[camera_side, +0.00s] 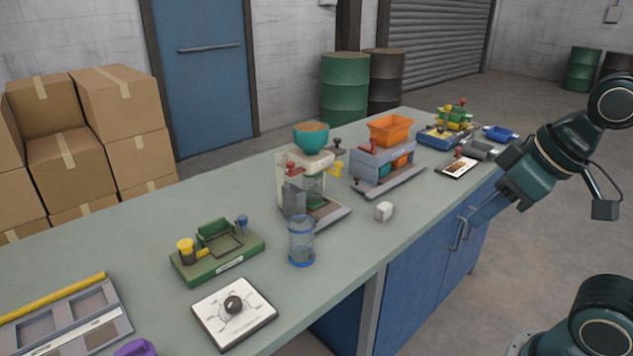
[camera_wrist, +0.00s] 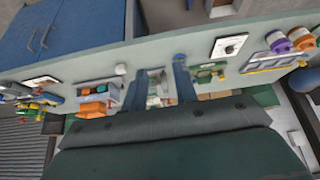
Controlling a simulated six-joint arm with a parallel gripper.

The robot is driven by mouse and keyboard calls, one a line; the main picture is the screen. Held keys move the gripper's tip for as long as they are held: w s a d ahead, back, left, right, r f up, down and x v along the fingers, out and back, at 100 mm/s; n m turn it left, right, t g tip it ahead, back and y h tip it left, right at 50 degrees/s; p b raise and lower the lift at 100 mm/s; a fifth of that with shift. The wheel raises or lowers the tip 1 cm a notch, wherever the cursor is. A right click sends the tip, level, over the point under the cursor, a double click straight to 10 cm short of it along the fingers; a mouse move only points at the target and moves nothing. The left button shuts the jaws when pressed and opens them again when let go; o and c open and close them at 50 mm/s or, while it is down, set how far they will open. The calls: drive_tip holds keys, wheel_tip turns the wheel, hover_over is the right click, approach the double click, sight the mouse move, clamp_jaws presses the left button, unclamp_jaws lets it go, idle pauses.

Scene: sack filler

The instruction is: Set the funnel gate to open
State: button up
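A filling stand (camera_side: 325,212) in the middle of the bench carries a teal funnel bowl (camera_side: 311,140) with brown contents. My gripper (camera_side: 474,219) is off the bench's right edge, well apart from the stand. In the wrist view my gripper (camera_wrist: 159,72) has its two fingers apart with nothing held; part of the stand (camera_wrist: 155,92) shows between them.
An orange hopper (camera_side: 391,130) on a grey stand is right of the funnel. The bench's near right strip is mostly clear.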

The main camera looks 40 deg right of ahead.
drive_tip(key=w+a+f+n+t+y, duration=0.1)
drive_tip(key=w+a+n+y, duration=0.15)
drive_tip(key=w, duration=0.55)
drive_tip(key=w+a+f+n+t+y, duration=0.1)
drive_tip(key=w+a+n+y, duration=0.1)
drive_tip(key=w+a+n, duration=0.35)
drive_tip(key=m+t, duration=0.6)
drive_tip(key=t, duration=0.4)
approach(294, 164)
drive_tip(key=shift+s+d+r+h, duration=0.1)
drive_tip(key=shift+s+h, duration=0.1)
drive_tip(key=shift+s, duration=0.4)
drive_tip(key=shift+s+d+r+h, duration=0.1)
drive_tip(key=shift+s+h, duration=0.05)
drive_tip(key=shift+s, duration=0.45)
drive_tip(key=shift+w+a, duration=0.1)
drive_tip(key=shift+x, duration=6.75)
drive_tip(key=shift+f, duration=0.15)
